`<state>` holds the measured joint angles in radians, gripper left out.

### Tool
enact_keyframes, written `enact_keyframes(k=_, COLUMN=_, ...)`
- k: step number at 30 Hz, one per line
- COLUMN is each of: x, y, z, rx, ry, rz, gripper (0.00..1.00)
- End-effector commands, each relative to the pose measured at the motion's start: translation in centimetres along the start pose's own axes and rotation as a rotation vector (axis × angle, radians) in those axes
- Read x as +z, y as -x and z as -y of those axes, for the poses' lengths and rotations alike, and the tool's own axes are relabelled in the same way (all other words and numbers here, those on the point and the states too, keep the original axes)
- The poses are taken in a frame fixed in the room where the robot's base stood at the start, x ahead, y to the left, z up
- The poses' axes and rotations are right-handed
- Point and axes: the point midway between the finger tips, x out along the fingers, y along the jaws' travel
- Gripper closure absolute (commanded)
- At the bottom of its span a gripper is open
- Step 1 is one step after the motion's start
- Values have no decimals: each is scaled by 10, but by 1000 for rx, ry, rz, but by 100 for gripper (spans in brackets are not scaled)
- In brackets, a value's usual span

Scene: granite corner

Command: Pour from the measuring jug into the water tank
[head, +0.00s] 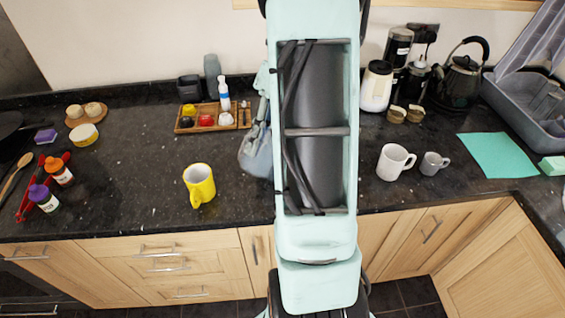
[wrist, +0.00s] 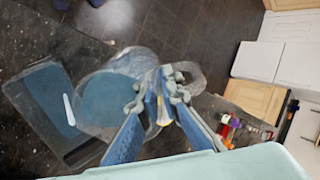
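The measuring jug (head: 256,150) is clear with a bluish tint. In the head view it shows left of my arm, partly hidden by it. In the wrist view the jug (wrist: 108,98) has a round blue area inside, and its clear handle is at my fingertips. My gripper (wrist: 164,84) is closed at the handle, its fingers nearly together. A clear rectangular container with a blue area, which looks like the water tank (wrist: 48,97), is left of the jug and partly overlapped by it. My arm hides it in the head view.
A yellow mug (head: 200,185) stands left of my arm. A wooden tray (head: 214,117) with small items is behind it. White and grey mugs (head: 395,162) (head: 433,163), a kettle (head: 462,80) and a dish rack (head: 535,105) are on the right.

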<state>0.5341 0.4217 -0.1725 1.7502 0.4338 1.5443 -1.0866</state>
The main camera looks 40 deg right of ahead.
Motion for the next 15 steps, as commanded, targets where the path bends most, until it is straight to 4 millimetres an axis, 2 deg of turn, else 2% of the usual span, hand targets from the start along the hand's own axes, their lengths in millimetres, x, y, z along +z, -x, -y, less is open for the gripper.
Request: enact_keyframes(k=15, x=0, y=4, z=1, rx=-40, ry=-1, rz=0, gripper=100)
